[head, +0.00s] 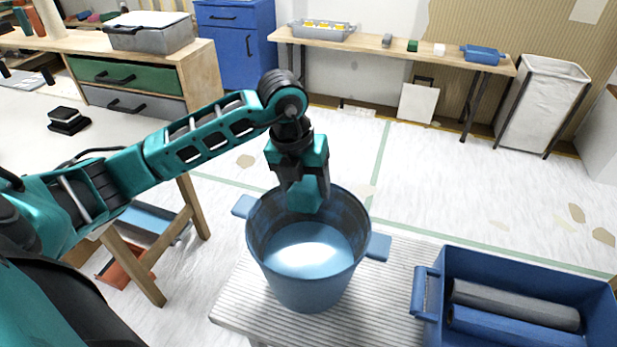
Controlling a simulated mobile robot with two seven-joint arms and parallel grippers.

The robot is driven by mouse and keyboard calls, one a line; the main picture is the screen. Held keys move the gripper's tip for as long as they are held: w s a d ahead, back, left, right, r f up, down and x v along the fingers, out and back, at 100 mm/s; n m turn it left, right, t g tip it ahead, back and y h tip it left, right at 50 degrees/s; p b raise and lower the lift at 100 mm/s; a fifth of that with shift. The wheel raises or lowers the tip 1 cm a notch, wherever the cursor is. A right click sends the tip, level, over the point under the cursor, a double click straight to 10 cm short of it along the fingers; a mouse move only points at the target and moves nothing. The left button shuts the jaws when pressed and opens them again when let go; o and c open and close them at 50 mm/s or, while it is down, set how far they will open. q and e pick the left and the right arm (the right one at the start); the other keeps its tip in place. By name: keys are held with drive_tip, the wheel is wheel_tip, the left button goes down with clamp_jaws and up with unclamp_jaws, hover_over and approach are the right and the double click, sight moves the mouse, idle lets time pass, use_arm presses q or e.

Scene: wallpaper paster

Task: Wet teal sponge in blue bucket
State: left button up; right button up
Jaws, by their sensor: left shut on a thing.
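The blue bucket (310,292) stands on a ribbed grey-white platform (257,314), with pale, shiny water (309,250) inside. My left gripper (307,190) points down over the far part of the bucket's mouth. It is shut on the teal sponge (305,197), whose lower end reaches below the far rim line. The sponge appears above the water, with a gap of water-free bucket wall in view beneath it. The gripper hides part of the sponge's upper end and part of the far rim. My right gripper is not in view.
A blue bin (431,272) with a grey roll and a blue roll is at the lower right. A long wooden bench (388,47) with small items stands at the back. A table with trestle legs (190,205) is at left. Floor between is mostly clear.

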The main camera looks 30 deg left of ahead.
use_arm(q)
wheel_tip(320, 180, down, 17)
drive_tip(key=b, duration=1.2)
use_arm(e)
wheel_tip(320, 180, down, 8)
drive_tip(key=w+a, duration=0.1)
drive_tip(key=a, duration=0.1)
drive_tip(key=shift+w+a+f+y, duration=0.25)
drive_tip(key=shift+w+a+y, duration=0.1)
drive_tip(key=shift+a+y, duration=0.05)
use_arm(q)
drive_tip(key=shift+f, duration=0.1)
drive_tip(key=shift+f, duration=1.4)
drive_tip(key=shift+r, duration=9.05)
